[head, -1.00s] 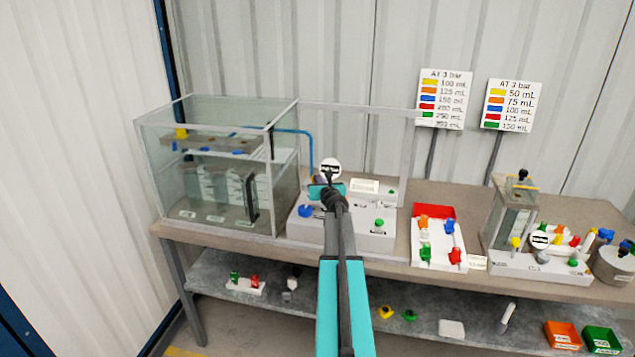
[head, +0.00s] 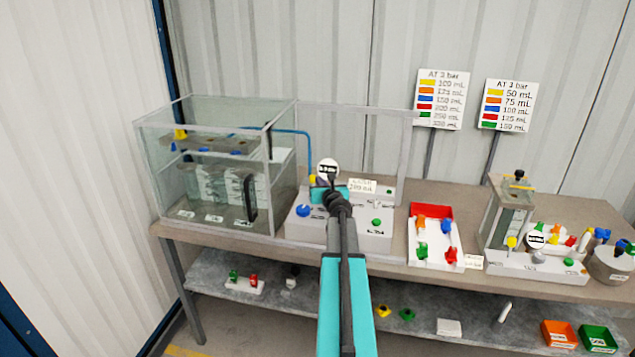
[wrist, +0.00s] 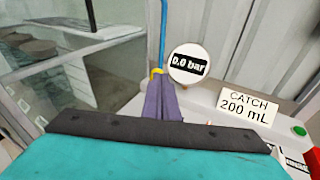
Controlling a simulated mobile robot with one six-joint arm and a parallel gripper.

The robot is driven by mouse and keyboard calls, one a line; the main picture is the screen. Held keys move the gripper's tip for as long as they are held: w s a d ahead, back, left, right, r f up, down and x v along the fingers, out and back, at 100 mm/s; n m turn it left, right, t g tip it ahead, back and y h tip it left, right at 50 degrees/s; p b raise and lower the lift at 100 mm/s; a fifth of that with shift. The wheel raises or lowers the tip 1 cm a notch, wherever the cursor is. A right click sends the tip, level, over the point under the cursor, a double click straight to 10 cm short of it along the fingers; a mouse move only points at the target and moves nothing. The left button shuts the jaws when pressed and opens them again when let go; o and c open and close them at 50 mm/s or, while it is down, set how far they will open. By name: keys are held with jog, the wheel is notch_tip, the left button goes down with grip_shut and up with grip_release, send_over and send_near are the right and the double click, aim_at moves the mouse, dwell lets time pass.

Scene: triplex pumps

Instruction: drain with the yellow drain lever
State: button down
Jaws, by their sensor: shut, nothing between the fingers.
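A small yellow part (head: 312,180), which looks like the drain lever, shows beside the round gauge at the back of the left pump station (head: 370,236). In the wrist view this yellow part (wrist: 156,72) appears at the tips of my gripper (wrist: 158,86), below a blue pipe. The fingers are together with nothing between them. I cannot tell whether they touch the yellow part, and they hide most of it. The gauge (wrist: 189,64) reads 0.0 bar. A card (wrist: 244,105) reads CATCH 200 mL. In the head view my wrist hides the fingers.
A glass tank (head: 215,165) stands left of the station, and a clear frame panel (head: 404,160) stands at its right. A blue knob (head: 303,211) and a green button (head: 376,222) are on the station front. A red-backed tray (head: 432,211) lies farther right.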

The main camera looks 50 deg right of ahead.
jog(key=r+b+v, duration=0.1)
jog(key=v, duration=0.7)
jog(key=shift+r, duration=0.3)
jog(key=shift+s, duration=0.2)
dwell(0.5)
